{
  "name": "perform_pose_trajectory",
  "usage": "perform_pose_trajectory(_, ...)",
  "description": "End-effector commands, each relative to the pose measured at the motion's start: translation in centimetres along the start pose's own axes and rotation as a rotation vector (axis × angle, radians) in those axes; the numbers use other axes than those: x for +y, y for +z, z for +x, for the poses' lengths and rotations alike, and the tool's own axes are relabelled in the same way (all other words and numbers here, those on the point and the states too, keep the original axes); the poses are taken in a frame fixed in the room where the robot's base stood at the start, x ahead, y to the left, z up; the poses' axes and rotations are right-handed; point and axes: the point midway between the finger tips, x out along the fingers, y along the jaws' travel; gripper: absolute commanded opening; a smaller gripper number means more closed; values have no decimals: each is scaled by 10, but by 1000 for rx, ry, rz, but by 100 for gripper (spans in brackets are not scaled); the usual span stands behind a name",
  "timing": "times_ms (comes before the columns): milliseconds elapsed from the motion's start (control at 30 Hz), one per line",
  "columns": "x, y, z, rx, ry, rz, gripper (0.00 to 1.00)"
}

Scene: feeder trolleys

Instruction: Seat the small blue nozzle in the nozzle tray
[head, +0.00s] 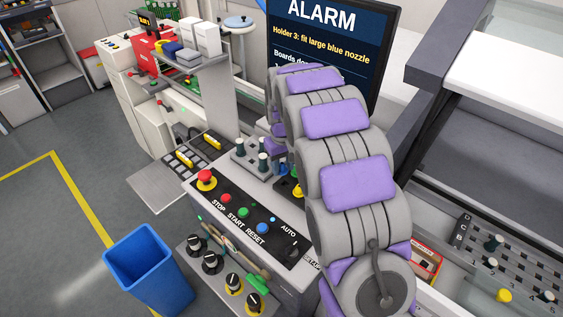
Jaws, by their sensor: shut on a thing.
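My grey and purple arm rises from the lower right of the head view and bends down beyond the console. My gripper's fingers are hidden behind the arm, and so is anything between them. I cannot make out the small blue nozzle for certain. A grey tray (487,228) with rows of holes and numbers lies at the right. A grey holder block (251,177) with several dark-topped pieces stands on the console, left of my arm.
The console (252,222) has red, green and blue buttons and a red emergency stop (206,177). A monitor (345,40) reads ALARM and "Holder 3: fit large blue nozzle". A blue bin (150,268) stands on the floor. Open floor lies at the left.

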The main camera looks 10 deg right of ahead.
Motion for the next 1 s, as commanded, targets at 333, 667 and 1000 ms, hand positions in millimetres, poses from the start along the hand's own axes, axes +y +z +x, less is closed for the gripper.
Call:
perform_pose_trajectory(333,-1,0,24,0,2,2,11)
perform_pose_trajectory(667,-2,0,44,2,3,2,11)
perform_pose_trajectory(1000,2,0,61,1,-1,2,6)
